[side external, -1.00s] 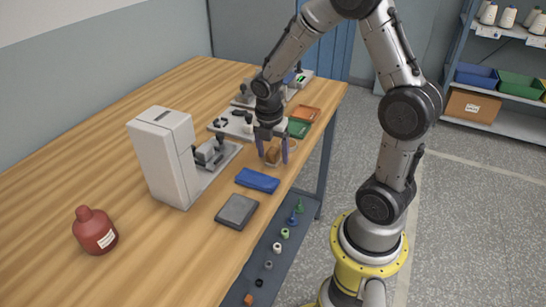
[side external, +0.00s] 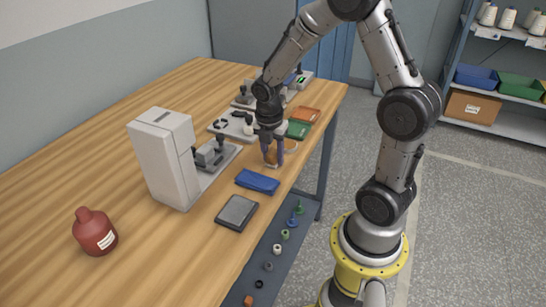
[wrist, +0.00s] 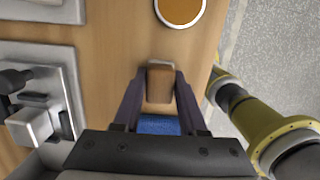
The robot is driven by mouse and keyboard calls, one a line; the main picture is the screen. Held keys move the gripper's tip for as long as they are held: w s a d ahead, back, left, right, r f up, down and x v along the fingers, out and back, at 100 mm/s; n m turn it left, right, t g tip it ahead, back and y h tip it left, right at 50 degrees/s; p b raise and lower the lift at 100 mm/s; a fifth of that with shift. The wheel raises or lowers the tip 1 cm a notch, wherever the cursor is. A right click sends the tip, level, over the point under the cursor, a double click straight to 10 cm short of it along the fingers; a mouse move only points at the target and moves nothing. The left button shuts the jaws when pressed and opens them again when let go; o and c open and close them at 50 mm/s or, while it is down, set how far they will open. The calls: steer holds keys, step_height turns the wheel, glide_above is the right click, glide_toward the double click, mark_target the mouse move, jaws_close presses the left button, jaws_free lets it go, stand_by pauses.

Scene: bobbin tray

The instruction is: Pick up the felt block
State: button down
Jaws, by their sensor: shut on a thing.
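The felt block is a small brown block (wrist: 160,82) with a lighter front face. In the wrist view it stands between the two fingertips of my gripper (wrist: 161,90), which is shut on it. In the side external view my gripper (side external: 273,157) points down at the table's right edge, and its fingers hide most of the block. The block looks to be at table level; I cannot tell whether it touches the table.
A round amber dish (wrist: 180,10) is beyond the block. A white machine (side external: 165,158) stands to the left. A red bottle (side external: 95,232) is at front left.

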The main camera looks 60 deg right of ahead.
mark_target(274, 151)
steer(key=shift+r, duration=0.6)
step_height(274, 151, up, 2)
steer(key=shift+r, duration=0.15)
steer(key=s+a+r, duration=0.6)
steer(key=s+r, duration=0.3)
steer(key=s, duration=0.3)
steer(key=shift+s+r, duration=0.25)
steer(key=shift+s, duration=0.1)
